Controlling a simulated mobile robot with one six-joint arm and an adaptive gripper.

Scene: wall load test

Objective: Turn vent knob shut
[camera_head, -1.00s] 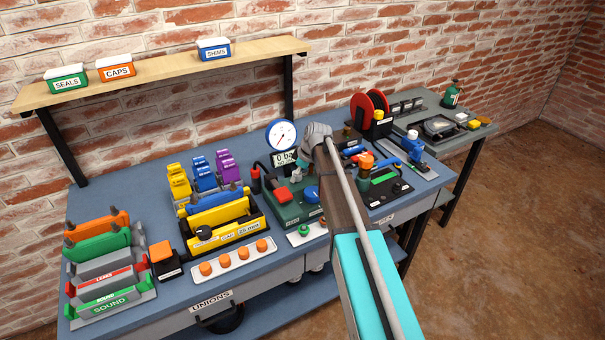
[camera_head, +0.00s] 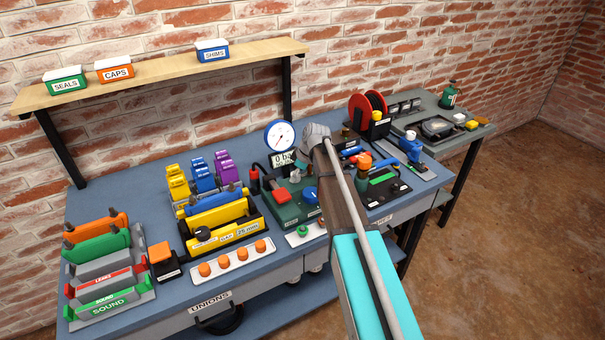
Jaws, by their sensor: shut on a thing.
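My gripper (camera_head: 299,167) points down at the back of a green pump block (camera_head: 290,214) on the bench, below and right of the pressure gauge (camera_head: 280,135). Its fingers are small and partly hidden by my wrist. It is shut on the vent knob, which is mostly covered by the fingers, so its angle cannot be read. The gauge has a white dial with a blue rim, and the display (camera_head: 283,160) under it reads 0 bar. On the same block, a red handle (camera_head: 282,194) is left of my gripper and a blue round knob (camera_head: 311,194) is in front of it.
Yellow and blue clamps (camera_head: 217,212) stand left of the block. A white strip with orange caps (camera_head: 234,258) lies at the front edge. A red reel (camera_head: 367,112) and blue-orange fittings (camera_head: 364,162) are to the right. A shelf (camera_head: 160,72) runs above.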

